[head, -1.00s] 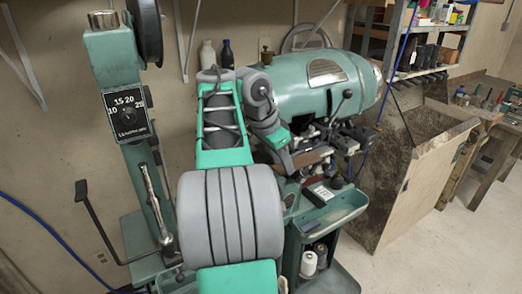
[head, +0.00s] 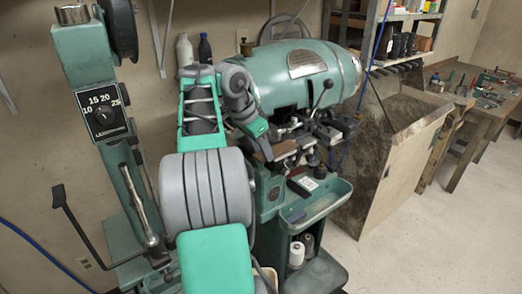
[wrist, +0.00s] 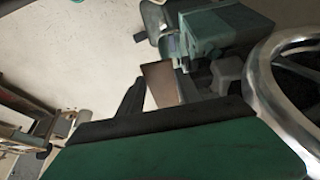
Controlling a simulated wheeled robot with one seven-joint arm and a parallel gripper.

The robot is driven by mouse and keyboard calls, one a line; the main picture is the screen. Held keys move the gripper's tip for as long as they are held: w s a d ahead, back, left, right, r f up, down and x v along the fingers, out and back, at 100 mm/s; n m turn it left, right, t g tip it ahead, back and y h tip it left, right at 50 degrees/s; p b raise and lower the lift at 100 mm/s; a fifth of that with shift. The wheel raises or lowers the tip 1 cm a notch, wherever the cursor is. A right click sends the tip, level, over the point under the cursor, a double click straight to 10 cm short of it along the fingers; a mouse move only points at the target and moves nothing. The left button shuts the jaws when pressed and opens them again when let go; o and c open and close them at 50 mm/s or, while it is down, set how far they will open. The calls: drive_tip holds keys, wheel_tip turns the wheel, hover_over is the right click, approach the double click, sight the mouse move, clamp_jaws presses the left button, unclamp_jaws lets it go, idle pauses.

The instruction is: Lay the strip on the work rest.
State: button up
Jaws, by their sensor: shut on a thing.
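The strip (head: 282,150) is a flat brown piece in the head view, held out level in front of the stitcher's working parts. It also shows in the wrist view (wrist: 162,84), sticking out beyond my dark gripper (wrist: 149,101). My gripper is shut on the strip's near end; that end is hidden. The green stitcher (head: 300,85) has its dark metal working parts (head: 325,130) close to the right of the strip. I cannot make out the work rest clearly, nor whether the strip touches it.
A silver handwheel (wrist: 262,85) is close on the right in the wrist view. Below the strip is a green tray (head: 318,202), with white and dark spools (head: 297,253) underneath. A wooden bin (head: 395,165) stands to the right. Open floor lies at the lower right.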

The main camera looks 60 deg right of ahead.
drive_tip(key=shift+s+d+f+b, duration=0.15)
drive_tip(key=shift+s+d+f, duration=0.1)
drive_tip(key=shift+d+f, duration=0.3)
drive_tip(key=shift+s+d+f+b, duration=0.15)
drive_tip(key=shift+s+d+f, duration=0.15)
drive_tip(key=shift+d, duration=0.45)
drive_tip(key=o, duration=1.2)
drive_tip(key=shift+s, duration=0.1)
drive_tip(key=shift+o, duration=0.2)
drive_tip(key=shift+f, duration=0.1)
drive_tip(key=shift+a+f, duration=0.1)
drive_tip(key=shift+a, duration=0.25)
drive_tip(key=shift+w+a, duration=0.35)
drive_tip(key=shift+w, duration=0.25)
drive_tip(key=shift+w+a, duration=0.2)
drive_tip(key=shift+a, duration=0.3)
drive_tip(key=shift+w+a, duration=0.2)
drive_tip(key=shift+a, duration=0.3)
drive_tip(key=shift+o, duration=0.4)
drive_tip(key=o, duration=0.5)
drive_tip(key=shift+c, duration=0.2)
